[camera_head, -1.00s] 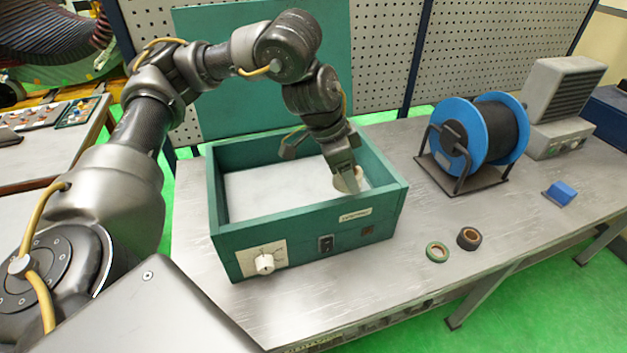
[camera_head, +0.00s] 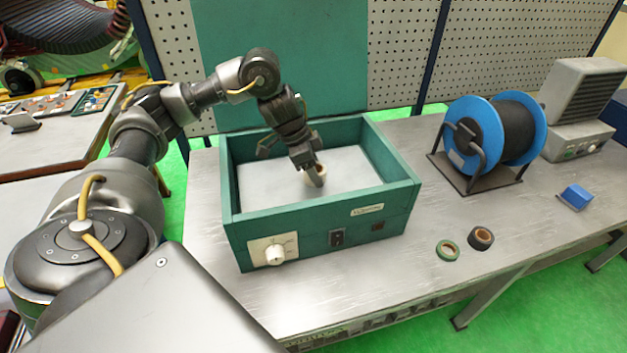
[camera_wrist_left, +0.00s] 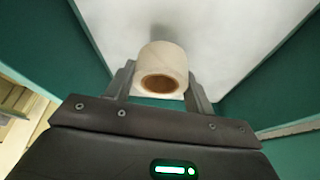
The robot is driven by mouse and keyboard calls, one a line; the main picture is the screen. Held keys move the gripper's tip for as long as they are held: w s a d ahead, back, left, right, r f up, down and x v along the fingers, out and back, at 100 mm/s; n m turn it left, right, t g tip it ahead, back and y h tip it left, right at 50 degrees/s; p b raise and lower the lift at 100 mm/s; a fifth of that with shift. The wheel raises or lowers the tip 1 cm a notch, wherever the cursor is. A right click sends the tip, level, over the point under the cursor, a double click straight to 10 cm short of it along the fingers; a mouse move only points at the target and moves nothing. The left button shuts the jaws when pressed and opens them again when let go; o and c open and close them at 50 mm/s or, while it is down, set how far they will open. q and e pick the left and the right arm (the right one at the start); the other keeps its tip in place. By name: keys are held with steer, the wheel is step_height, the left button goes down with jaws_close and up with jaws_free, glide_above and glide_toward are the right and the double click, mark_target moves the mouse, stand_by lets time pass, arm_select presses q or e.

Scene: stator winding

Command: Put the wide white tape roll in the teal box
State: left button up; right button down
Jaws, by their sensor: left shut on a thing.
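The wide white tape roll (camera_wrist_left: 163,62) is between the two fingers of my left gripper (camera_wrist_left: 160,85) in the left wrist view, with its brown core facing the camera. In the head view the left gripper (camera_head: 316,178) points down inside the teal box (camera_head: 310,222), shut on the roll, whose pale edge (camera_head: 321,172) shows beside the fingertips. The box is open at the top with a pale floor (camera_head: 262,183). I cannot tell whether the roll touches the floor. My right gripper is not in view.
A green tape roll (camera_head: 447,250) and a dark tape roll (camera_head: 481,238) lie on the metal bench (camera_head: 400,285) right of the box. A blue cable reel (camera_head: 492,135), a small blue object (camera_head: 575,197) and a grey vented unit (camera_head: 582,110) stand farther right. The box walls surround the gripper.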

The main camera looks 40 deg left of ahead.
mark_target(313, 188)
arm_select(q)
steer(key=shift+a+f, duration=0.25)
steer(key=shift+f, duration=0.1)
steer(key=shift+f+b, duration=0.3)
steer(key=shift+f, duration=1.2)
steer(key=shift+f, duration=0.1)
steer(key=o, duration=1.1)
steer(key=shift+a+r, duration=0.1)
steer(key=shift+r, duration=0.25)
steer(key=p+v, duration=0.3)
steer(key=v, duration=0.8)
steer(key=shift+s+r, duration=0.2)
steer(key=shift+r, duration=0.05)
